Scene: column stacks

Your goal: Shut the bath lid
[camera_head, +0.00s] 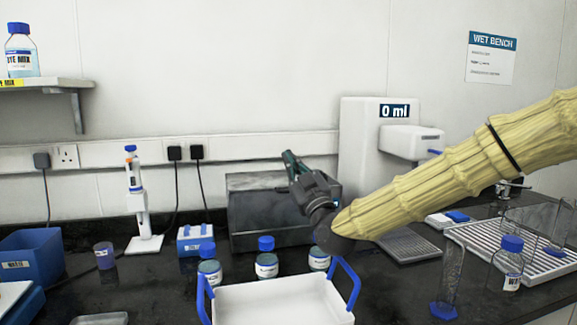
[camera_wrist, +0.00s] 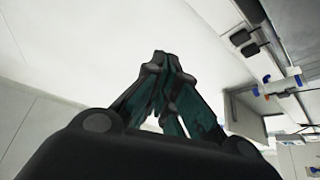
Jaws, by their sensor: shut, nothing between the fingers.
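The bath (camera_head: 262,226) looks like a dark grey metal box at the back of the black bench, against the wall. A lighter grey panel (camera_head: 250,181) shows along its top; I cannot tell whether this is the lid or how far it is open, because my gripper and wrist cover part of it. My gripper (camera_head: 289,158) is shut and empty, its teal fingers pointing up and to the left, in front of or above the bath's right half. In the wrist view the fingers (camera_wrist: 166,62) meet at their tips against pale wall, with nothing between them.
A white tray with blue handles (camera_head: 275,302) and several blue-capped jars (camera_head: 266,264) stand in front of the bath. A pipette stand (camera_head: 143,242) and small blue box (camera_head: 196,240) are to its left. A white 0 ml dispenser (camera_head: 362,150) rises to its right.

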